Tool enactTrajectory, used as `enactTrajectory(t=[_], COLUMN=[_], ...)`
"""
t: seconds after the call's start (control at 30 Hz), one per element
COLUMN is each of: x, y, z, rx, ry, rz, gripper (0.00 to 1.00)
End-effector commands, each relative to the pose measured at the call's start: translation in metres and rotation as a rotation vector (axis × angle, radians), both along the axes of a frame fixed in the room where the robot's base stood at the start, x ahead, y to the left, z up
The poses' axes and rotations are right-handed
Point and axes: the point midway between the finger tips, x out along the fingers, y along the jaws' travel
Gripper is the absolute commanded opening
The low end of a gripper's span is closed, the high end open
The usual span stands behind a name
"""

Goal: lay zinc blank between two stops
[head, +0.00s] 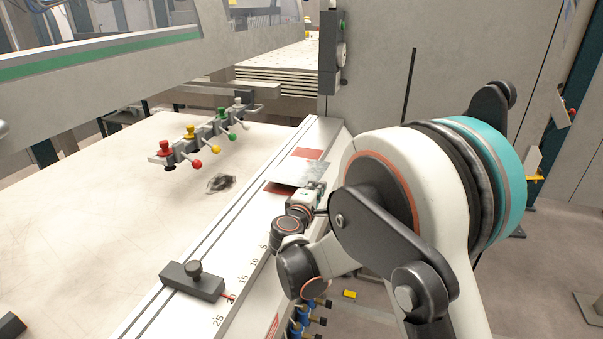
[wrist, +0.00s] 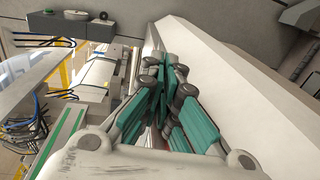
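The zinc blank (head: 298,173) is a small mottled grey sheet over the pale rail along the right edge of the machine table. Red patches show on the rail at its far side (head: 307,153) and near side (head: 277,188). My gripper (head: 316,186) is at the blank's right-hand edge in the head view, small and partly hidden by its own wrist. In the wrist view its teal-padded fingers (wrist: 163,72) come close together at the tips. I cannot make out the blank there, nor tell whether the fingers grip it or whether it rests on the rail.
A dark block with a knob (head: 194,279) sits across the rail at the near end, by the scale numbers. A bar with coloured knobs (head: 200,138) stands on the table to the left. A grey machine beam (head: 110,70) spans above. The table's middle is mostly clear.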

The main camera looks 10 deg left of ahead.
Motion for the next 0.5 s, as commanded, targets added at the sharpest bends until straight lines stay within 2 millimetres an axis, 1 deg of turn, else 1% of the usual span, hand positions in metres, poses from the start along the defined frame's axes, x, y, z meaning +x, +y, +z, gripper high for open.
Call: enactTrajectory(t=[0.5], x=[-0.037], y=[0.003], z=[0.008], rx=[0.0], ry=[-0.001], rz=[0.0], gripper=[0.0])
